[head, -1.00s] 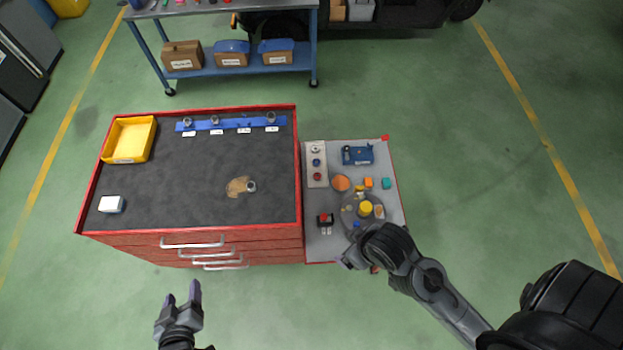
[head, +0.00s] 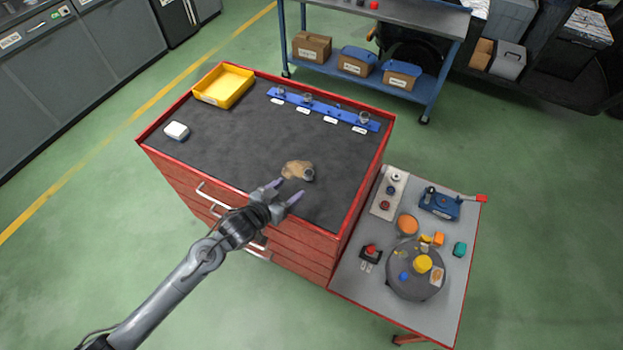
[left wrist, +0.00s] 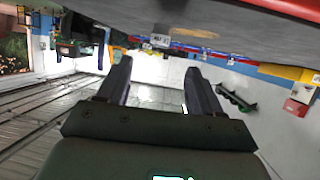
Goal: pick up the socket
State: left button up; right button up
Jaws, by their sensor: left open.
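A small grey metal socket (head: 308,174) stands on the dark top of the red tool chest (head: 365,160), at the right edge of a brown patch (head: 293,169). My left gripper (head: 283,191) is open and empty. In the head view its fingertips appear over the chest's front edge, just short of the socket and a little left of it. In the left wrist view the two fingers (left wrist: 157,80) are spread with nothing between them. My right gripper is out of view.
A blue rail (head: 325,108) with several sockets lies along the chest's back. A yellow bin (head: 224,86) and a white block (head: 176,130) are at the left. A side table (head: 350,275) with a round grey tray (head: 402,284) stands at the right.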

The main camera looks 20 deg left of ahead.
aim_at(308, 173)
pick_arm(q)
jog(key=shift+b+x, duration=0.4)
jog(key=shift+x, duration=4.15)
jog(key=shift+r, duration=0.15)
jog(key=c, duration=1.2)
jog(key=shift+o, duration=0.2)
jog(key=shift+r, duration=0.15)
